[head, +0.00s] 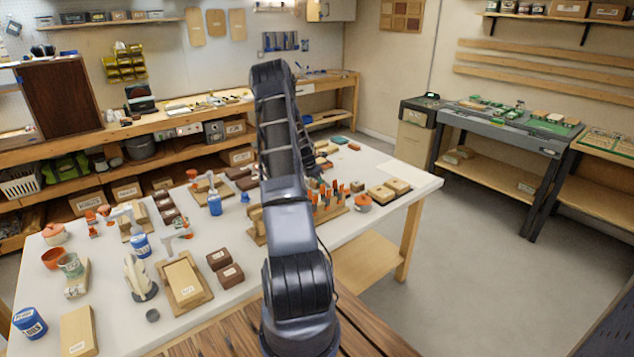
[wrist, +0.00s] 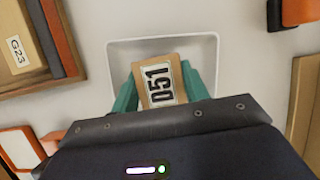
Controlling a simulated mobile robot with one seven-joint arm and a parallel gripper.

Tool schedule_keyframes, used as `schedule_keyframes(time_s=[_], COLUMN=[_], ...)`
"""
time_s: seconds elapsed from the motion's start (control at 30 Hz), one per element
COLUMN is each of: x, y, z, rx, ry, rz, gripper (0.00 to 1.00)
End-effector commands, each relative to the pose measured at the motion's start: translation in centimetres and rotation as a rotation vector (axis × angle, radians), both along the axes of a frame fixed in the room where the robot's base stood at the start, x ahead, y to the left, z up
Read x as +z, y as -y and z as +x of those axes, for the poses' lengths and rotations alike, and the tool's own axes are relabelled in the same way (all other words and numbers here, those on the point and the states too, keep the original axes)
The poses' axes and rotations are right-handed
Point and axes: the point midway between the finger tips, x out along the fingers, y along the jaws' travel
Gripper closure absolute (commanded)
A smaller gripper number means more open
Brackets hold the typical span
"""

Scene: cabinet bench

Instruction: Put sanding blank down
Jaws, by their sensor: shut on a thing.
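The sanding blank (wrist: 160,70), a small light-wood block labelled D51, shows in the wrist view. My gripper (wrist: 162,86) is shut on it, with one teal finger on each side. A shallow white tray (wrist: 125,45) with rounded corners lies below and around the blank in that picture. I cannot tell whether the blank touches the tray floor or hangs above it. In the head view my arm reaches over the white table (head: 232,250), and the arm hides my gripper, the blank and the tray.
In the wrist view, a wooden tray (wrist: 50,80) holding a block labelled G23 (wrist: 17,52) lies left. An orange and black item (wrist: 297,12) is top right. In the head view, wooden blocks, blue cans (head: 30,322) and an orange-tool rack (head: 330,210) crowd the table.

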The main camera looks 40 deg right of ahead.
Motion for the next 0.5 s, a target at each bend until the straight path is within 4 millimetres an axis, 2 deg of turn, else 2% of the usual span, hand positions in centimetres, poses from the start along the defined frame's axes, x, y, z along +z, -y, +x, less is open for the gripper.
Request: schedule_keyframes(time_s=[0.2,0.23,0.3,0.5], x=[-0.33,-0.29,-0.28,-0.29], y=[0.01,0.00,0.00,-0.01], z=[-0.03,-0.02,-0.02,-0.02], rx=[0.000,0.000,0.000,0.000], ry=[-0.001,0.000,-0.001,-0.001], rz=[0.000,0.000,0.000,0.000], gripper=[0.78,0.49,0.35,0.33])
